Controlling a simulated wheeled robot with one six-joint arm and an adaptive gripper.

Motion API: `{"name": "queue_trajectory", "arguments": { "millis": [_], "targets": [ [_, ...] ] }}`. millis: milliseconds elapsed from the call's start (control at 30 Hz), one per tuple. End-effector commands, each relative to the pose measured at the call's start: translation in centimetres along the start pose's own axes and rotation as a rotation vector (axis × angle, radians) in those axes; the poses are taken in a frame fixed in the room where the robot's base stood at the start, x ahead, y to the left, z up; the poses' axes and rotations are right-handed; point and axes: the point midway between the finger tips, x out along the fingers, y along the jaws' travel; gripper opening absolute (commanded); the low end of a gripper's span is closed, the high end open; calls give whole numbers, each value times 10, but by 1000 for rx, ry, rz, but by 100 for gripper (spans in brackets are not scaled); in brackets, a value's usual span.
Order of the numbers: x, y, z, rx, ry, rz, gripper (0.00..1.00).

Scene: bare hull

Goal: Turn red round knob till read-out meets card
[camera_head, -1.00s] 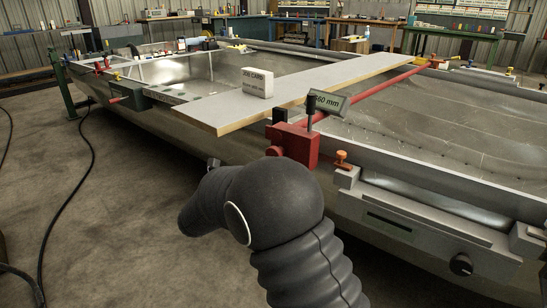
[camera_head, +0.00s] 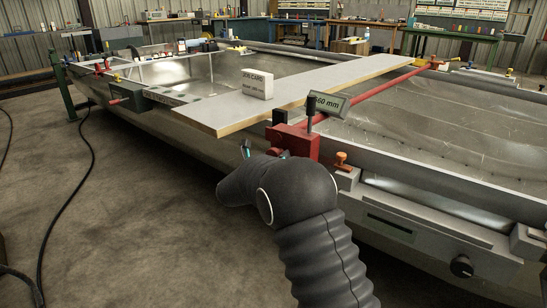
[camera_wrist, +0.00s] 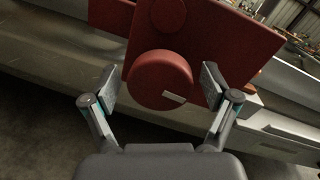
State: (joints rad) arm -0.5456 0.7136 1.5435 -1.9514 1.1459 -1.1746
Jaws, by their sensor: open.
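The red round knob (camera_wrist: 158,80) is in the middle of the wrist view, on a red block, with a pale mark at its lower right. My gripper (camera_wrist: 160,88) is open with one finger on each side of the knob; I cannot tell whether either touches it. In the head view my gripper (camera_head: 264,152) is at the red block (camera_head: 297,139), and the knob is hidden. The read-out (camera_head: 329,104) ends in "60 mm"; a dark post partly covers its first digit. The white job card (camera_head: 257,84) stands on the plank; its lower line is too small to read surely.
A pale plank (camera_head: 300,90) lies across the open metal hull. A red bar (camera_head: 375,92) runs beside it from the red block. An orange knob (camera_head: 341,158) and a black knob (camera_head: 461,266) sit to the right. The floor at left is clear but for a cable (camera_head: 78,180).

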Motion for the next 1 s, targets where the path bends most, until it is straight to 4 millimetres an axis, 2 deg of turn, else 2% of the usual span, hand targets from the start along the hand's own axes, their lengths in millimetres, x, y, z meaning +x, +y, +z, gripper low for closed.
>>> {"name": "queue_trajectory", "arguments": {
  "millis": [267, 500, 767, 1000],
  "targets": [
    [1, 0, 0, 0, 0, 0, 86],
    [1, 0, 0, 0, 0, 0, 26],
    [1, 1, -1, 16, -2, 1, 26],
    [0, 3, -4, 114, -12, -2, 26]
  ]
}}
